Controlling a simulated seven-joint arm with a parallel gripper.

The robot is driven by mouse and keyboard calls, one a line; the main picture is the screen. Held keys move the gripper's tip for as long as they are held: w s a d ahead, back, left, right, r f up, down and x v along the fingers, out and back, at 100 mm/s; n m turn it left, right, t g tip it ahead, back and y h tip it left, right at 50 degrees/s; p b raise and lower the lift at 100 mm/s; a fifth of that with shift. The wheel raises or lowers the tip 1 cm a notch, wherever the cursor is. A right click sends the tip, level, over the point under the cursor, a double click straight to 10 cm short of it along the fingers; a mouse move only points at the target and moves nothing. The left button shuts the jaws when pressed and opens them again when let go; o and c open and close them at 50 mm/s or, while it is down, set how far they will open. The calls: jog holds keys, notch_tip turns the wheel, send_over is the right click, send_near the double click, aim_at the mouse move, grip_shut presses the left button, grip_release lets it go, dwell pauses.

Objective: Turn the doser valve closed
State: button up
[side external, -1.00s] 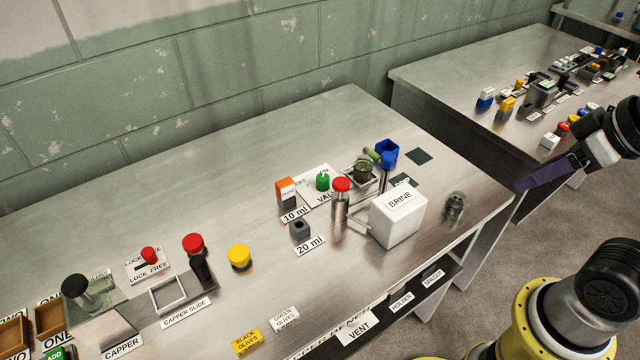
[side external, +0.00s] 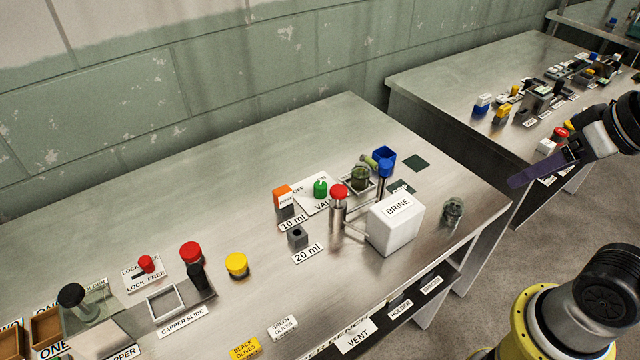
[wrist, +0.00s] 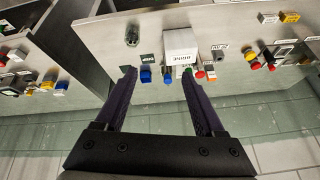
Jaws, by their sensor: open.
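The doser valve has a green knob (side external: 320,188) standing on a white label plate (side external: 312,205) with partly covered lettering, "ON" and "VAL" readable. The exact knob angle is too small to tell. In the wrist view the green knob (wrist: 188,70) shows small near the right fingertip, far beyond it. My gripper (side external: 516,181) is at the right of the side view, in the air well away from the valve. In the wrist view my gripper (wrist: 159,70) has its two dark purple fingers spread with nothing between them.
A red-topped post (side external: 339,192), a white BRINE box (side external: 397,222) and a blue cup-topped post (side external: 384,162) crowd the valve's right side. An orange-topped block (side external: 283,198) stands at its left. A glass jar (side external: 453,212) is near the right edge. The bench's back left is clear.

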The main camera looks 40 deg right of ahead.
jog(key=w+r+m, duration=0.5)
jog(key=w+r, duration=0.4)
jog(key=w, duration=0.1)
jog(key=m+g, duration=0.5)
jog(key=g, duration=0.1)
send_over(320, 184)
notch_tip(320, 184, down, 22)
notch_tip(320, 184, down, 14)
jog(key=shift+s+r, duration=0.1)
grip_shut()
